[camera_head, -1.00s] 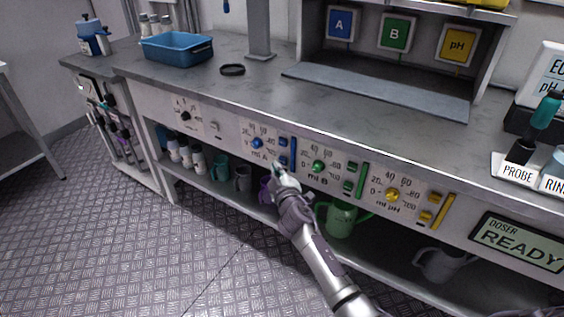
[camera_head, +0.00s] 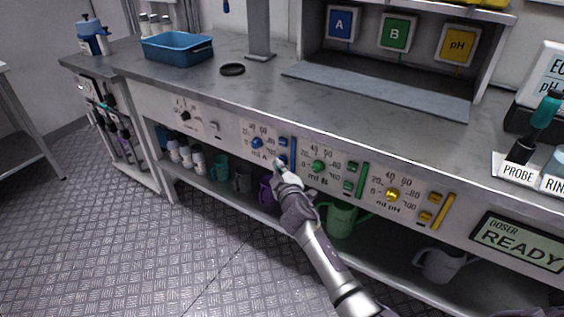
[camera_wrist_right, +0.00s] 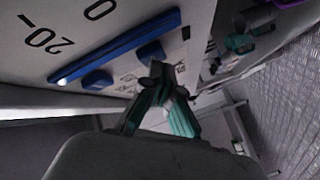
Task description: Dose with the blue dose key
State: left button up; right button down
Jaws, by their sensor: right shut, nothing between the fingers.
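The ml A panel on the counter front has a blue knob (camera_head: 257,143), two small blue keys, one above the other, and a tall blue bar (camera_head: 293,151). The upper blue key (camera_head: 284,142) is clear of my gripper; the lower one (camera_head: 282,159) is right at its fingertips. My right gripper (camera_head: 280,167) is shut and empty. In the right wrist view its teal-sided fingertips (camera_wrist_right: 158,75) overlap the edge of the near blue key (camera_wrist_right: 152,52). The other key (camera_wrist_right: 97,80) lies farther left. I cannot tell whether the fingertips touch the key. My left gripper is not in view.
Green ml B keys (camera_head: 349,186) and yellow ml pH keys (camera_head: 426,217) sit to the right. The doser display (camera_head: 520,240) reads READY. Cups and a green jug (camera_head: 340,220) stand on the shelf below. The counter (camera_head: 250,95) juts above the panels.

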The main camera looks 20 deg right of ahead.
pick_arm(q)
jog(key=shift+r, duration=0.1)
pick_arm(e)
jog(key=shift+w+d, duration=0.15)
jog(key=shift+d, duration=0.05)
jog(key=shift+a, duration=0.15)
dwell(0.3)
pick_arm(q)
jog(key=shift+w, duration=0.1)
pick_arm(e)
jog(key=shift+s+a, duration=0.55)
jog(key=shift+s, duration=0.05)
jog(key=shift+a, duration=0.1)
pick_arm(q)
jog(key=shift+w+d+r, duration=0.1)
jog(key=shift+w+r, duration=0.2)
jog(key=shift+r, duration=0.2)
pick_arm(e)
jog(key=s+a, duration=0.1)
jog(key=a, duration=0.1)
jog(key=s+a, duration=0.1)
jog(key=s, duration=0.1)
jog(key=shift+a, duration=0.4)
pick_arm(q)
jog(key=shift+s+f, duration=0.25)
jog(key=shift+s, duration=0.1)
